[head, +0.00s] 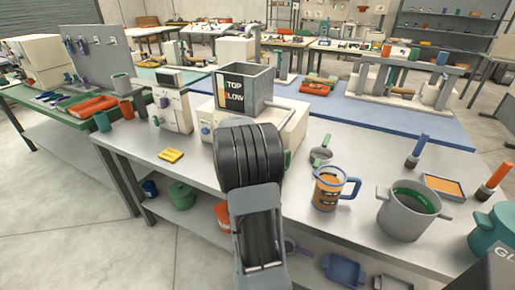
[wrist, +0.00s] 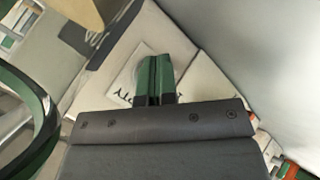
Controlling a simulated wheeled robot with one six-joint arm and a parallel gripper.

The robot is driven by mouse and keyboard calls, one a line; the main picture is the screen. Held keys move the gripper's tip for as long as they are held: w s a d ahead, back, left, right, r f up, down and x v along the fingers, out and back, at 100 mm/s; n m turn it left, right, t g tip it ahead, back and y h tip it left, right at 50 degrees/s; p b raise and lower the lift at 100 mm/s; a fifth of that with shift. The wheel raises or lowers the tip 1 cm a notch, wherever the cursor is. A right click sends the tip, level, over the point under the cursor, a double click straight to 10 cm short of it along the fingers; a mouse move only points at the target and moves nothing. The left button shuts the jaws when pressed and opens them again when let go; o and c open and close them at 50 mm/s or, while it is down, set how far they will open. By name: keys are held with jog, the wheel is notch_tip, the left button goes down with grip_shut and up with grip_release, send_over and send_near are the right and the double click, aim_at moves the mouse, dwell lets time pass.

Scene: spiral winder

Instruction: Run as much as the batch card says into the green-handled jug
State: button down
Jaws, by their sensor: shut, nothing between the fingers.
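My gripper (wrist: 155,82) is shut and empty in the wrist view, its green fingers together in front of a pale surface. In the head view my arm hides the gripper and the front of the white machine (head: 292,128). A grey hopper (head: 262,92) marked "TOP" and "LOW" sits on the machine. A dark-green curved rim or handle (wrist: 45,135) shows at the left of the wrist view; I cannot tell whether it is the green-handled jug. A yellow card (head: 170,155) lies on the bench; its writing is unreadable.
A blue-handled jug (head: 328,190) with orange contents stands right of my arm. A grey pot (head: 405,215) with green inside, a green-grey scoop (head: 320,155) and an orange tray (head: 444,186) are further right. A white dispenser (head: 172,105) stands left.

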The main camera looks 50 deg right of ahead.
jog(key=shift+a, duration=0.15)
jog(key=shift+s+a+b, duration=0.25)
jog(key=shift+a+b, duration=0.35)
jog(key=shift+a, duration=0.05)
jog(key=shift+a, duration=0.1)
jog(key=shift+s+a+f+b, duration=0.15)
jog(key=shift+a+b, duration=0.4)
jog(key=shift+a, duration=0.1)
jog(key=shift+s+a+b, duration=0.25)
jog(key=shift+a+b, duration=0.15)
jog(key=shift+a, duration=0.45)
jog(key=shift+s+a+b, duration=0.2)
jog(key=shift+a+b, duration=0.15)
jog(key=shift+a, duration=0.5)
